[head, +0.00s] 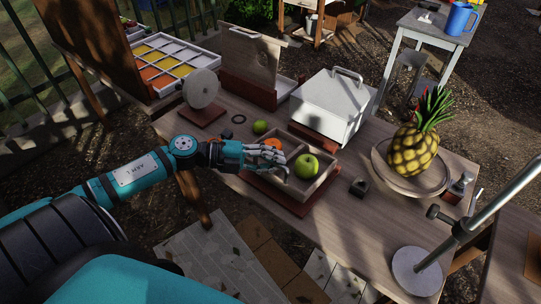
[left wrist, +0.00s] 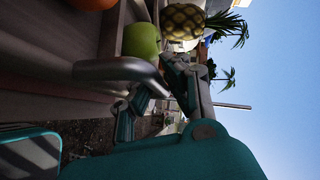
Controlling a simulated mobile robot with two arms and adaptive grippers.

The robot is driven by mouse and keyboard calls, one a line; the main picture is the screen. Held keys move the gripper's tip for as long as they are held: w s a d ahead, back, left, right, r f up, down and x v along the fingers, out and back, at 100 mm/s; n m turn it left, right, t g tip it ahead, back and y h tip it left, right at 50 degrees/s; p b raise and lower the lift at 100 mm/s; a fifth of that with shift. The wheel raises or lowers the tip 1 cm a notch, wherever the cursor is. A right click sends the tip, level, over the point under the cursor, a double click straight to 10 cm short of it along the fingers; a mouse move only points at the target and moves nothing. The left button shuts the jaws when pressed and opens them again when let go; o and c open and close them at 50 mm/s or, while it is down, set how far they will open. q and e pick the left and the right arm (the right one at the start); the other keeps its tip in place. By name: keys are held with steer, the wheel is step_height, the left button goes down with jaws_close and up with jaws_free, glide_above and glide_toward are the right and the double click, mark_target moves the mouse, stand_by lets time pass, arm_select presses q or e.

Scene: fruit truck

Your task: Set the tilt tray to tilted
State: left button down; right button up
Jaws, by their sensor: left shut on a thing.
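The tilt tray (head: 320,186) is a shallow wooden tray with a divider on a red base (head: 278,197), on the near side of the wooden table. An orange (head: 272,144) and a green apple (head: 306,166) lie in it. My left gripper (head: 279,158) is at the tray's near left side. In the left wrist view, a grey metal handle (left wrist: 118,69) runs into the fingers of my left gripper (left wrist: 163,92), which is shut on it. The apple (left wrist: 141,40) shows just beyond the handle. I cannot tell the tray's exact angle. My right gripper is not in view.
A white lidded box (head: 325,103) stands behind the tray. A pineapple (head: 413,149) sits on a round board to the right. A metal pole on a round foot (head: 416,272) stands front right.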

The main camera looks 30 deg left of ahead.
arm_select(q)
steer(key=r+p, duration=0.1)
steer(key=w+r+p, duration=0.2)
steer(key=shift+r+n+g, duration=0.25)
steer(key=shift+n+g, duration=0.05)
steer(key=shift+n, duration=0.1)
steer(key=shift+w+r+p, duration=0.15)
steer(key=shift+w+p, duration=0.15)
steer(key=shift+p, duration=0.15)
steer(key=shift+w+d, duration=0.1)
steer(key=shift+w, duration=0.1)
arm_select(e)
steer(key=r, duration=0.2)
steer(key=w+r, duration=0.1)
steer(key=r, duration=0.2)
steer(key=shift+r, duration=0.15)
arm_select(q)
steer(key=c, duration=1.6)
jaws_free()
steer(key=shift+s+y, duration=0.15)
steer(key=shift+y, duration=0.15)
steer(key=v, duration=1.2)
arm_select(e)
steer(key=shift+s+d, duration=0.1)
